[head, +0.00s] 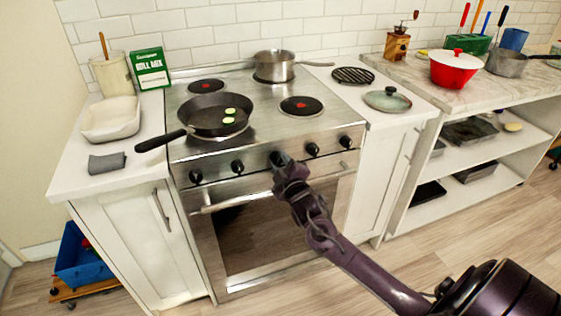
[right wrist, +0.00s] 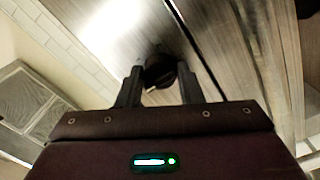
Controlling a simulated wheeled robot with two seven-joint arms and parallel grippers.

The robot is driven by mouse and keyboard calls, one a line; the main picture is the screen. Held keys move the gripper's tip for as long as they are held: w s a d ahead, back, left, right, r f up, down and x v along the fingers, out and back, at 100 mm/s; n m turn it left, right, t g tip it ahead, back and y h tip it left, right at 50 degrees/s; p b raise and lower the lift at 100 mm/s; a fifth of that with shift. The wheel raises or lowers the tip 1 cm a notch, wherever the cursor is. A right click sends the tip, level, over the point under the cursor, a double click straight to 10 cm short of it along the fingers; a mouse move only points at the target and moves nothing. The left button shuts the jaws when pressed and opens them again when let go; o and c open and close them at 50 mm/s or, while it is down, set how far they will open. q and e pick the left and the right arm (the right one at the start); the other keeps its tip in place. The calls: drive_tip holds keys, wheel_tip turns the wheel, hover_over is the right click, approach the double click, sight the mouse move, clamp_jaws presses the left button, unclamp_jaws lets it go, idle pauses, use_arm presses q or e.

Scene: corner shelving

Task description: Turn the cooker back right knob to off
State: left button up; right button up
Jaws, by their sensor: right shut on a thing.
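The steel cooker (head: 258,133) has a row of several black knobs along its front panel. My right gripper (head: 282,161) is at the middle of this row, shut on the middle knob (right wrist: 160,72), which it mostly hides in the head view. In the right wrist view the dark knob sits between the two fingers, with a small pale mark at its lower edge. Two knobs show to its right, one nearer (head: 312,149) and one at the far right (head: 345,141). Which knob belongs to the back right burner cannot be told. My left gripper is out of view.
A black frying pan (head: 206,116) with pale green slices stands on the left of the hob, its handle over the left counter. A steel saucepan (head: 273,66) stands at the back. The oven handle (head: 240,197) runs below the knobs. Floor in front is clear.

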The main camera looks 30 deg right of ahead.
idle(0.5)
drive_tip(key=o, duration=1)
drive_tip(key=v, duration=0.7)
drive_tip(key=shift+s+a, duration=0.15)
drive_tip(key=shift+s, duration=0.25)
